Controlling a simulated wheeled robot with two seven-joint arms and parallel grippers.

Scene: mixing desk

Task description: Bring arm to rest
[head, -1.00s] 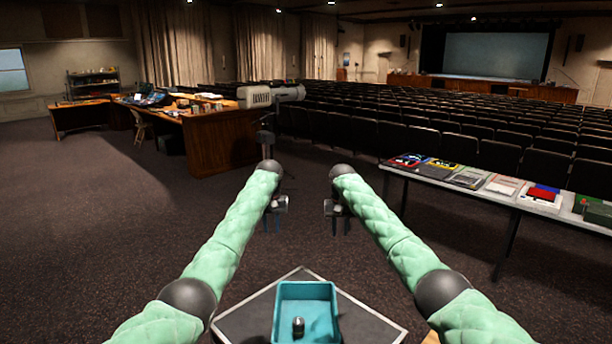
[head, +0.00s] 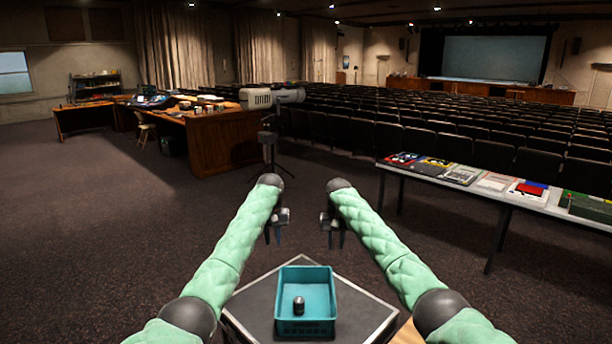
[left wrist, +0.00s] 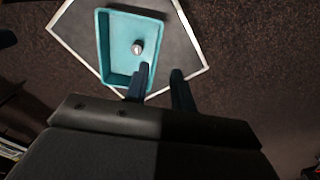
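My left gripper (head: 274,232) hangs in front of me with its fingers pointing down, over the floor just beyond the dark platform. In the left wrist view its two fingers (left wrist: 160,84) stand apart with nothing between them. My right gripper (head: 337,238) hangs beside it at the same height, its fingers apart and empty. A teal basket (head: 306,329) rests on the platform (head: 362,317) below and nearer to me than the grippers. A small dark metallic object (head: 299,306) stands inside the basket; it also shows in the left wrist view (left wrist: 137,47).
A long table (head: 478,187) with several flat coloured items stands at the right. A wooden desk (head: 215,141) with equipment is at the left, with a spotlight on a stand (head: 268,140) beside it. Rows of dark seats (head: 420,135) fill the back. Carpet in front is open.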

